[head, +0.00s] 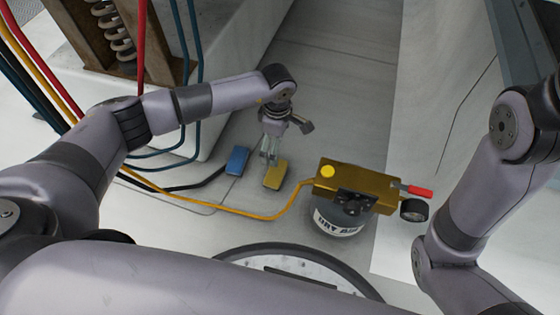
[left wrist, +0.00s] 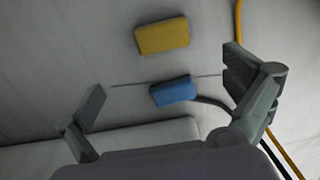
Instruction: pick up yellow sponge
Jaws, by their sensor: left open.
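A yellow sponge (head: 275,175) lies on the pale floor in the head view. A blue sponge (head: 237,160) lies just left of it, with a small gap between them. My left gripper (head: 270,153) is close above the floor near the two sponges, pointing down. In the left wrist view the gripper (left wrist: 165,95) is open and empty. The blue sponge (left wrist: 172,90) shows between the spread fingers, and the yellow sponge (left wrist: 162,35) shows beyond them, apart from both fingers. My right arm is at the right of the head view; its gripper is not visible.
A brass-coloured pump unit (head: 355,182) on a grey canister (head: 338,222) stands right of the yellow sponge. A yellow hose (head: 215,207) runs along the floor to it. Several cables hang at the left. Open floor (head: 320,90) lies beyond the sponges.

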